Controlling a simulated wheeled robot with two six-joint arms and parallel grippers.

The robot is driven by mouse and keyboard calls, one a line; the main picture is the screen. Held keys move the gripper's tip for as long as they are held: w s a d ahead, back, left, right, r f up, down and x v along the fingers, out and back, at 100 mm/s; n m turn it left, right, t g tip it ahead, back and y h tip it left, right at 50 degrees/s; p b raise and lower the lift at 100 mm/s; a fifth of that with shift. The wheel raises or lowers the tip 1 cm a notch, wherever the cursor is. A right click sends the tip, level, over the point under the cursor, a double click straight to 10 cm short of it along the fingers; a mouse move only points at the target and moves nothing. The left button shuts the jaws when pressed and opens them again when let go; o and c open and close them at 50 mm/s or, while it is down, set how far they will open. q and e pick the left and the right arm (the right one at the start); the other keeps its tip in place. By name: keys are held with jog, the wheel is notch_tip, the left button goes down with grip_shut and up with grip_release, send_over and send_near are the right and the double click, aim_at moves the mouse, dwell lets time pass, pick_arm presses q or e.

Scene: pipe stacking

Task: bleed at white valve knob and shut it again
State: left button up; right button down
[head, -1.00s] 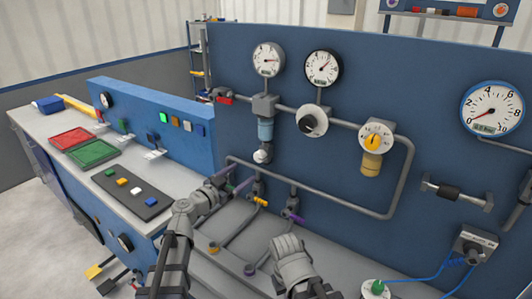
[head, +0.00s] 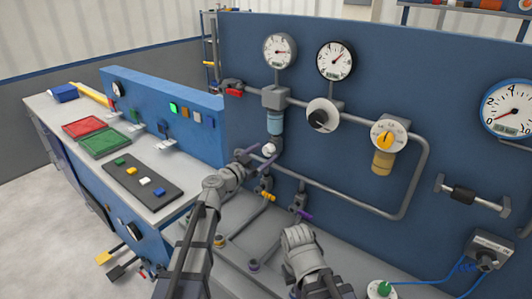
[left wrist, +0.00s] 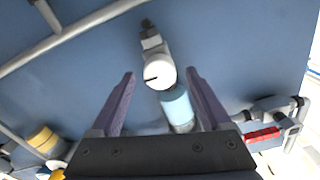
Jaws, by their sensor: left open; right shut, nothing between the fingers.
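The white valve knob (head: 269,150) sits at the bottom of a light-blue cylinder (head: 275,122) on the blue panel. My right gripper (head: 296,235) is shut and empty, low in front of the panel.
Yellow (head: 266,196) and purple (head: 305,215) valve handles sit below the grey pipe loop. A black knob (head: 319,118) and a yellow knob (head: 385,140) are to the right. A red handle (head: 234,92) is at the upper left. Gauges are above.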

pick_arm(q)
jog(key=shift+x, duration=0.9)
jog(key=shift+c, duration=0.2)
grip_shut()
